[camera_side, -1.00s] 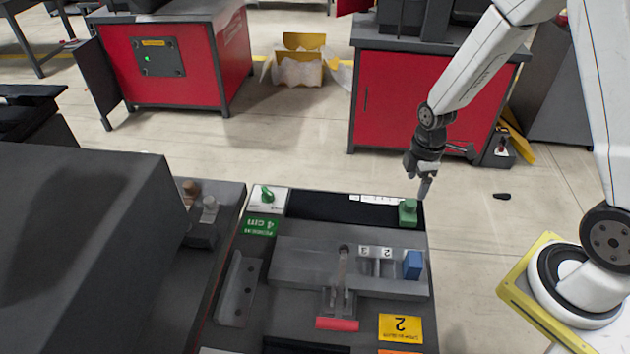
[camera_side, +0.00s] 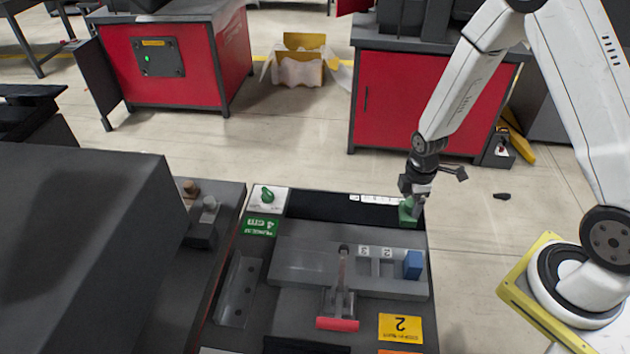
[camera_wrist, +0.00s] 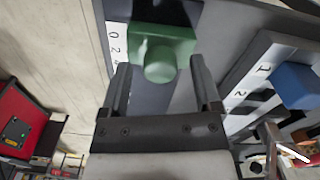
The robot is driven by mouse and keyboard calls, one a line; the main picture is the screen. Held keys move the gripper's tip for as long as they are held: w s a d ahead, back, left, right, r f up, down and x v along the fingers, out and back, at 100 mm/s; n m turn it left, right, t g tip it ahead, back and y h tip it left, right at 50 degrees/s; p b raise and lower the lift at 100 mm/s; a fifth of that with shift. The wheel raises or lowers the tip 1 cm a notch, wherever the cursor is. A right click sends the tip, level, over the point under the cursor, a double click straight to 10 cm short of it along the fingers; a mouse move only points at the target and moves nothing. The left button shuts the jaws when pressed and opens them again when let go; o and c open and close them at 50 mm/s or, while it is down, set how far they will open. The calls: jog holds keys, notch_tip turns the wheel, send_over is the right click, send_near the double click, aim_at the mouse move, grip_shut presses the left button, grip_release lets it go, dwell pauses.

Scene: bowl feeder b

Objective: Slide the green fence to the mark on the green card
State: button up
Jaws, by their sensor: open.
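The green fence (camera_side: 406,211), a block with a round knob, sits at the right end of the dark slot at the back of the panel. My gripper (camera_side: 416,208) is down at it and partly hides it in the side view. In the wrist view the fence (camera_wrist: 172,40) lies ahead, its knob between my two open fingers (camera_wrist: 160,64), with a gap on each side. The green card (camera_side: 261,227) lies at the panel's left and appears to read 4 cm. A white scale strip (camera_side: 376,199) runs along the slot's back edge; its numbers show partly in the wrist view (camera_wrist: 116,45).
A grey block with numbered slots (camera_side: 300,262) and a blue piece (camera_side: 413,265) stands in front of the slot. A red-handled lever (camera_side: 337,324) and a yellow card marked 2 (camera_side: 400,328) are nearer. A green knob (camera_side: 267,194) is at the slot's left. The slot left of the fence looks clear.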

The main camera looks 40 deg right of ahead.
grip_shut()
dwell(1.4)
